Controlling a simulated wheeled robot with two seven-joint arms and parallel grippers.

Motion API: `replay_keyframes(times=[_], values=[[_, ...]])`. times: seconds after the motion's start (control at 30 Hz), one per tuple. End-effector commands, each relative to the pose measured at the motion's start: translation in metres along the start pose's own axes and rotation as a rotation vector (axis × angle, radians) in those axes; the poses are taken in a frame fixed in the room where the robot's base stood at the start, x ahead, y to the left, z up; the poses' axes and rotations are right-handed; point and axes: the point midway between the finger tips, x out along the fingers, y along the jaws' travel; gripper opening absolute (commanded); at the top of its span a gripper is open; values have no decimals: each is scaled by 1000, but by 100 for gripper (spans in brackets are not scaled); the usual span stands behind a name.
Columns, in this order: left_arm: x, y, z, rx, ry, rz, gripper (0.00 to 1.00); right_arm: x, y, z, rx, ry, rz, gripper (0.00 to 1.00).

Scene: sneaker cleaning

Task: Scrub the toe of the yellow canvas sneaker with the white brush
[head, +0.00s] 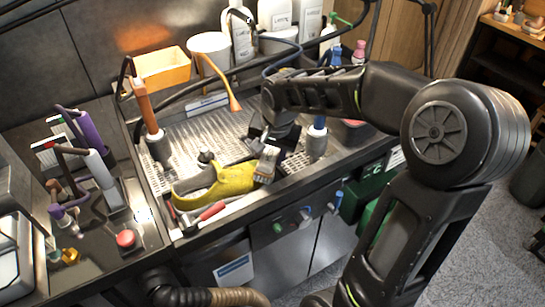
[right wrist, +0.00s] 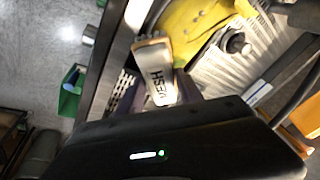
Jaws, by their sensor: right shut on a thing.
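The yellow canvas sneaker (head: 228,181) lies on the perforated metal tray of the bench, its right end close to the brush. It also shows at the top of the right wrist view (right wrist: 190,28). The white brush (head: 267,164) has dark lettering on its side in the right wrist view (right wrist: 158,75). My right gripper (head: 271,140) is shut on the brush and holds it right beside the sneaker's right end. I cannot tell whether the bristles touch the canvas. My left gripper is not in view.
The perforated tray (head: 185,138) holds a dark cup with an orange-handled tool (head: 145,105) and a blue-capped bottle (head: 317,138) right of the brush. A red-handled tool (head: 211,211) lies at the front edge. An orange bin (head: 163,70) and white bottles stand behind.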

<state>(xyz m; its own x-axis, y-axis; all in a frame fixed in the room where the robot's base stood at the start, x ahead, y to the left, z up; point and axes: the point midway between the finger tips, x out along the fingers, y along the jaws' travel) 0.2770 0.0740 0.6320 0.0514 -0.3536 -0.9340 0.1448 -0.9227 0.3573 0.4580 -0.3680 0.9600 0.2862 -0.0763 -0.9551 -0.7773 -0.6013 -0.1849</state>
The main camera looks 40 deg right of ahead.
Motion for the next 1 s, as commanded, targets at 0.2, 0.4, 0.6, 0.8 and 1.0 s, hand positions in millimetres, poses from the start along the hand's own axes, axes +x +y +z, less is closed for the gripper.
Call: replay_keyframes(times=[0.2, 0.4, 0.6, 0.8, 1.0], values=[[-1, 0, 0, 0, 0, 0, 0, 5, -13, -13, 0, 0, -1, 11], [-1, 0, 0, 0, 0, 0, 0, 6, -15, -16, 0, 0, -1, 11], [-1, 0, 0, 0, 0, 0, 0, 6, -15, -16, 0, 0, -1, 11], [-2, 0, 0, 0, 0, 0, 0, 9, -21, -22, 0, 0, -1, 11], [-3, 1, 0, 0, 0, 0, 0, 16, -34, -35, 0, 0, 0, 11]])
